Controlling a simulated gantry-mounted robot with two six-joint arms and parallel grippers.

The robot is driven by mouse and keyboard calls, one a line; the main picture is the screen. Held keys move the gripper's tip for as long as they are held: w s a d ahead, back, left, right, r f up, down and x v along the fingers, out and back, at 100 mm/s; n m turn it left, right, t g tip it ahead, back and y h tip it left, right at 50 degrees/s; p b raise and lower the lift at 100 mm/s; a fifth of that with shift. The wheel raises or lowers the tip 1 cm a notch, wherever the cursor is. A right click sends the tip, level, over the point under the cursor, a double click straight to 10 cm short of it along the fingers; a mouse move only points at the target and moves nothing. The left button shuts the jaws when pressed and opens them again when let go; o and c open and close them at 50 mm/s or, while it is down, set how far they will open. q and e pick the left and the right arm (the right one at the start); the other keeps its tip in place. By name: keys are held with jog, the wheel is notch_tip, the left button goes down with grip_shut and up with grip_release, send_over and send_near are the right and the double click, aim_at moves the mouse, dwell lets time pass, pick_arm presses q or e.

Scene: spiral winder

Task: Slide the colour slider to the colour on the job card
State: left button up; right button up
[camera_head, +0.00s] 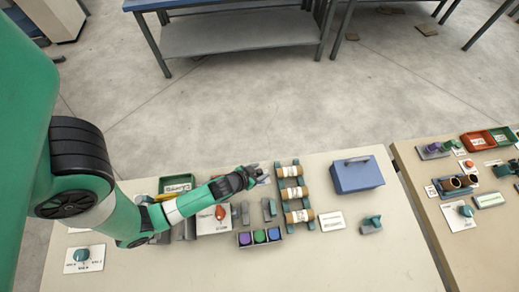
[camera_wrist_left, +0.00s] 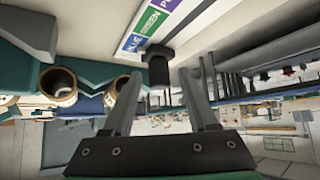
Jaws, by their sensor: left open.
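In the left wrist view, a white panel carries blue (camera_wrist_left: 132,43), green (camera_wrist_left: 150,18) and purple (camera_wrist_left: 171,5) labels. A dark knob (camera_wrist_left: 158,66), seemingly the colour slider's, stands beside the panel near the blue label. My left gripper (camera_wrist_left: 159,80) is open, its two fingers apart with the knob showing between their tips; I cannot tell whether they touch it. In the head view my left gripper (camera_head: 262,174) reaches over the table beside the spool rack. A white card (camera_head: 331,221), possibly the job card, lies right of the rack; its print is too small to read. My right gripper is not in view.
The rack (camera_head: 282,180) holds several tan spools; their open ends show in the wrist view (camera_wrist_left: 58,84). A tray (camera_head: 244,239) with purple, green and blue pieces stands in front. A blue box (camera_head: 357,174) stands right.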

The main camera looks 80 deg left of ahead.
pick_arm(q)
jog(key=shift+c, duration=0.2)
grip_shut()
dwell(1.1)
